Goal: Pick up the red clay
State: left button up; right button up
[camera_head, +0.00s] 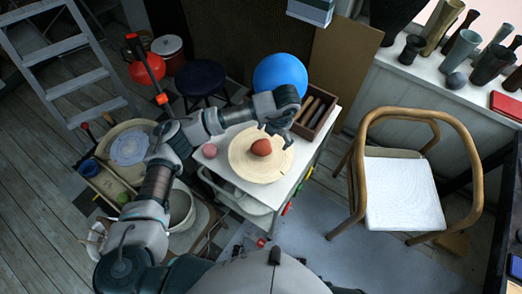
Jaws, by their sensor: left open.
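A rounded reddish-brown lump of clay (261,148) sits near the middle of a round pale wooden board (246,172) on a small white table (303,168). A smaller pinkish ball (209,151) lies on the table left of the board. My left arm comes in from the left, and my left gripper (283,137) is over the far right part of the board. It is open and empty, just above and to the right of the clay in the picture, apart from it. My right gripper is out of view.
A blue ball (280,73) and a wooden box with rods (315,112) stand at the table's back. A wooden chair (403,190) with a white seat stands to the right. A potter's wheel (129,148) and a ladder (62,45) are left.

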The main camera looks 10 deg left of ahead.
aim_at(263, 145)
pick_arm(q)
jog(key=shift+y, duration=0.5)
jog(key=x, duration=0.4)
jog(key=a+x, duration=0.1)
jog(key=x, duration=0.2)
jog(key=w+x, duration=0.1)
jog(key=x, duration=0.3)
jog(key=shift+a+f, duration=0.1)
jog(key=shift+a, duration=0.3)
jog(key=f, duration=0.1)
jog(key=w+f, duration=0.1)
jog(key=f, duration=0.3)
jog(key=shift+w+a, duration=0.1)
jog(key=shift+w, duration=0.3)
jog(key=c, duration=1.6)
jog(key=shift+r, duration=0.1)
jog(key=shift+c, duration=0.5)
